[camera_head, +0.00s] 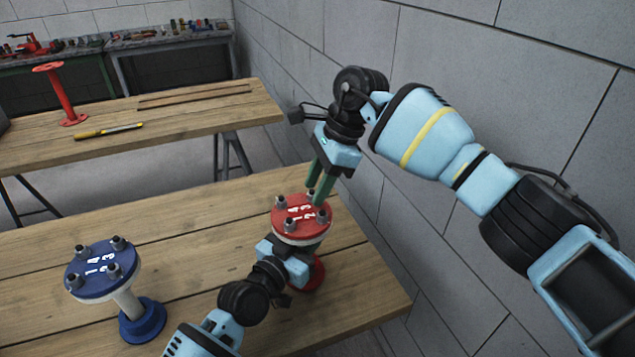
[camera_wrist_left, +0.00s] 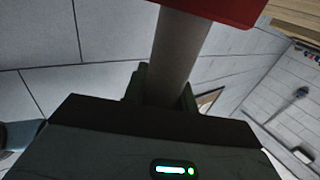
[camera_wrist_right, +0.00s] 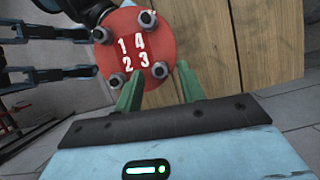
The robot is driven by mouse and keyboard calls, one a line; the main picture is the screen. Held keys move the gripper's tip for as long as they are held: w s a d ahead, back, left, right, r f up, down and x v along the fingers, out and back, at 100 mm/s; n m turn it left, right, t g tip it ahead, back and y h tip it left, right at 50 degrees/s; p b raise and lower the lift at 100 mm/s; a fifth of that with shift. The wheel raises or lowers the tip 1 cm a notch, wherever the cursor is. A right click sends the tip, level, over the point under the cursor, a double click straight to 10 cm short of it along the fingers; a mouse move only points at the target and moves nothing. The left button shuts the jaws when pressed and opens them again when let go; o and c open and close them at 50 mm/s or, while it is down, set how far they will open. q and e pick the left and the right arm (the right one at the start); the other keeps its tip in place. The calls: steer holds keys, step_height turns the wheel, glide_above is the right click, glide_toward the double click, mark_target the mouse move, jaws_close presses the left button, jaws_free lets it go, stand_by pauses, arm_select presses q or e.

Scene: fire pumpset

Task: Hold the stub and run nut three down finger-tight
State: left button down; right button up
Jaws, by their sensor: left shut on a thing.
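The stub's red top flange (camera_head: 300,213) carries white numbers and several grey nuts on studs. My left gripper (camera_head: 285,262) is shut on the stub's grey pipe (camera_wrist_left: 180,55), just under the flange; its fingers are partly hidden behind the pipe. The stub stands upright on its red foot (camera_head: 311,274). My right gripper (camera_head: 318,192) points down at the flange, its green fingers apart. In the right wrist view, nut three (camera_wrist_right: 159,68) sits beside the number 3, ahead of the gap between the fingers (camera_wrist_right: 160,90). I cannot tell whether they touch it.
A blue flanged stub (camera_head: 101,268) with nuts stands on the near wooden table (camera_head: 190,240) at left. The block wall (camera_head: 440,240) is close at right. The back table holds a red stand (camera_head: 62,95) and a yellow-handled tool (camera_head: 108,131).

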steer(key=shift+c, duration=0.5)
jaws_close()
